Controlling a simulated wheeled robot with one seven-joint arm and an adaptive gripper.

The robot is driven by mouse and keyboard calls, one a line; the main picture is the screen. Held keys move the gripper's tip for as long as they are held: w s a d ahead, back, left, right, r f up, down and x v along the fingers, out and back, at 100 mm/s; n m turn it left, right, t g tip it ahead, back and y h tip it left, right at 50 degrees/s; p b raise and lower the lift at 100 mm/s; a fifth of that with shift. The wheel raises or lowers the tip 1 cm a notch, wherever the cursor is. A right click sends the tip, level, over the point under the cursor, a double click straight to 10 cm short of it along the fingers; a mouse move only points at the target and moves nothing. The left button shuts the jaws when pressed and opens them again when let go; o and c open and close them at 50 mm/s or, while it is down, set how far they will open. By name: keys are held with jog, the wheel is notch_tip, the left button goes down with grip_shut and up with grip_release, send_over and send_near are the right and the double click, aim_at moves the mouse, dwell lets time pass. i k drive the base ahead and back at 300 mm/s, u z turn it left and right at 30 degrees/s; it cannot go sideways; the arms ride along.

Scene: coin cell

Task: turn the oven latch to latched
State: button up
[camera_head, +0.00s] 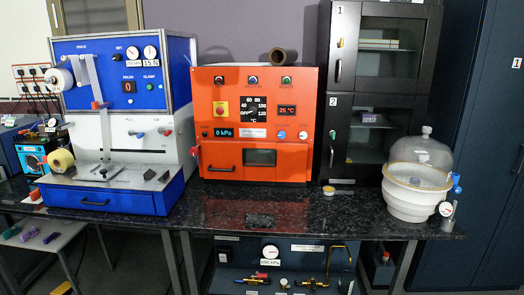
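The orange oven (296,128) stands on the bench at the middle of the view. Its front has a black dial (253,109), an emergency button (220,107), a "0 kPa" display (222,132) and a "25 °C" display (287,110). Low on the front are a small window (260,157) and a black handle (221,169). A small red part (195,151) sticks out at the oven's left edge; I cannot tell whether it is the latch or how it is turned. My gripper is not in view.
A blue and white machine (129,146) stands close on the oven's left. A black two-door cabinet (338,104) stands on its right, then a clear dome on a white bowl (403,205). The dark benchtop (290,205) is mostly free before the oven. A brown tube (283,56) lies on top.

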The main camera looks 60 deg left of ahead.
aim_at(194, 152)
jog(key=z, duration=0.35)
jog(key=i, duration=0.3)
jog(key=u, duration=3.65)
